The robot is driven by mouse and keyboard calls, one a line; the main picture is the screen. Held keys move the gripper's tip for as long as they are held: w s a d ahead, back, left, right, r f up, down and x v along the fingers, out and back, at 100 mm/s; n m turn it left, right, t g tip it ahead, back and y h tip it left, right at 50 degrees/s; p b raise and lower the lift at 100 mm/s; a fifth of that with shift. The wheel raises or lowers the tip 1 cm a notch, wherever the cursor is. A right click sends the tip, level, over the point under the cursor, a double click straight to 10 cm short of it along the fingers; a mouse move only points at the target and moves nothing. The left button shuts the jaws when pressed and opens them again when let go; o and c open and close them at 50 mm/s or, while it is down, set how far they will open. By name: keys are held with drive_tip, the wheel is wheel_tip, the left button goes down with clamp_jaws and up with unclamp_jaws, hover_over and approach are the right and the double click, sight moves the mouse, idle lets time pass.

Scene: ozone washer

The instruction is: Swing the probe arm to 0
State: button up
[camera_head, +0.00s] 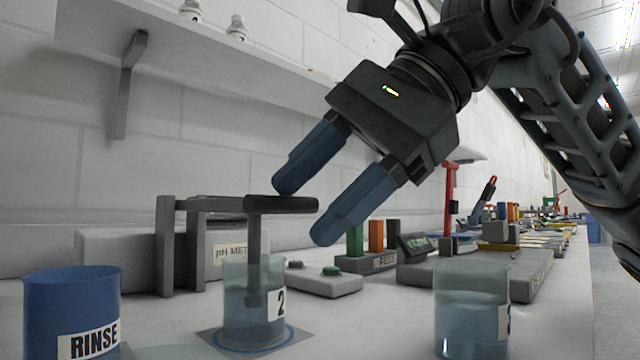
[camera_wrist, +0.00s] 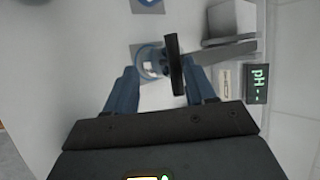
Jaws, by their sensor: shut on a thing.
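The probe arm (camera_head: 205,204) is a grey bar on a post beside the pH meter (camera_head: 120,262). Its dark handle bar (camera_head: 280,204) points right in the head view and also shows in the wrist view (camera_wrist: 175,65). A grey probe (camera_head: 254,240) hangs from it, its lower end inside clear beaker 2 (camera_head: 240,325). My gripper (camera_head: 304,212) has its blue fingers on either side of the handle's free end and is shut on it. In the wrist view the handle lies nearer the right finger. No 0 mark is legible.
A blue RINSE cup (camera_head: 72,310) stands at the front left. Another clear beaker (camera_head: 470,315) stands to the right, its label partly cut. A shelf (camera_head: 230,45) runs above.

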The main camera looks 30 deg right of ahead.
drive_tip(key=p+v, duration=0.2)
drive_tip(key=v, duration=0.5)
drive_tip(key=shift+s+d+r, duration=0.2)
idle(0.4)
